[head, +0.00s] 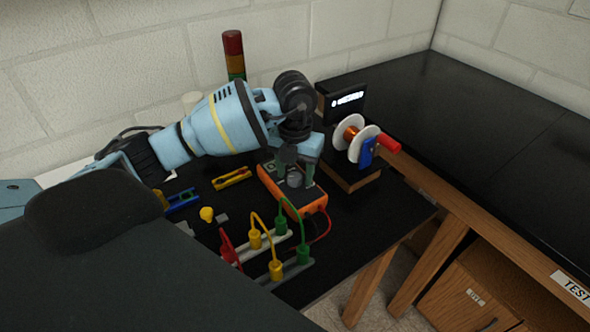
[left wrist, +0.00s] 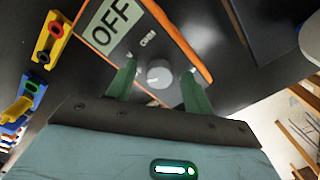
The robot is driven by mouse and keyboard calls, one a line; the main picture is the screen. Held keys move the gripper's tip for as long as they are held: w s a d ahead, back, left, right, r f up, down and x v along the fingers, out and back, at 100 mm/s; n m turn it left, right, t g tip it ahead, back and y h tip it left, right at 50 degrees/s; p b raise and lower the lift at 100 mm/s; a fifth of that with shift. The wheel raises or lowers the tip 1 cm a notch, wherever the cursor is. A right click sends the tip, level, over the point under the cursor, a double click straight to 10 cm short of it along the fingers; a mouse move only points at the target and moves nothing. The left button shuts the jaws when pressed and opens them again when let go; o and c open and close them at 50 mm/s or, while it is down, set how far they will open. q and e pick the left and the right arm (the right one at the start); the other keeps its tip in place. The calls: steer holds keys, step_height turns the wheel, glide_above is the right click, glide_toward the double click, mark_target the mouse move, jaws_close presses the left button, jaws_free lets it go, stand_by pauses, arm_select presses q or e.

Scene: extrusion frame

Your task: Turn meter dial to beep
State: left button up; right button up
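The orange meter (head: 315,206) lies on the black bench below my left gripper (head: 292,170). Its grey round dial (head: 295,181) also shows in the left wrist view (left wrist: 159,73). The meter's display (left wrist: 112,20) reads OFF in that view. My left gripper (left wrist: 158,86) is open. Its two green fingers stand on either side of the dial, with a gap visible on each side. I cannot tell how far the fingertips are above the meter's face. My right gripper is not in view.
A wire spool (head: 351,138) on a stand is right of the meter. Green and yellow leads (head: 257,240) arch between posts in front. A yellow holder (head: 231,178) and a blue holder (head: 182,201) lie to the left. A stack light (head: 233,55) stands behind. The right-hand bench is clear.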

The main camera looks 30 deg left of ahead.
arm_select(q)
steer(key=c, duration=0.9)
